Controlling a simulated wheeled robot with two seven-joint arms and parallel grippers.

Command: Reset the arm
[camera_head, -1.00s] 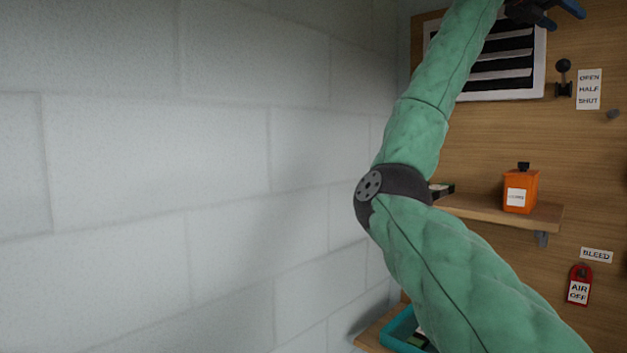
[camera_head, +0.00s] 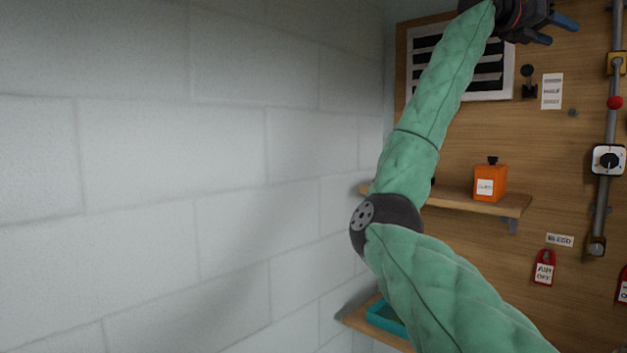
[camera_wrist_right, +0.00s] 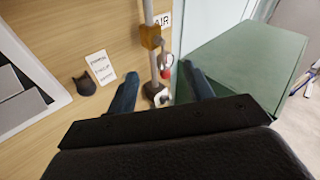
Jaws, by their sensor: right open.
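My right arm, in a green padded sleeve, rises from the lower right of the head view and bends at a dark elbow joint. My right gripper (camera_head: 556,31) is near the top edge, in front of the wooden panel (camera_head: 560,135). It is open. In the right wrist view its two blue fingers (camera_wrist_right: 162,82) are spread apart, with nothing seen between them except the panel fittings beyond. My left gripper is in neither view.
A louvred vent (camera_head: 410,65), a small black lever (camera_head: 528,82), a vertical pipe (camera_head: 608,130) and red tags (camera_head: 544,268) are on the panel. An orange bottle (camera_head: 490,183) stands on a shelf (camera_head: 515,203). A green box (camera_wrist_right: 240,65) shows right of the fingers.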

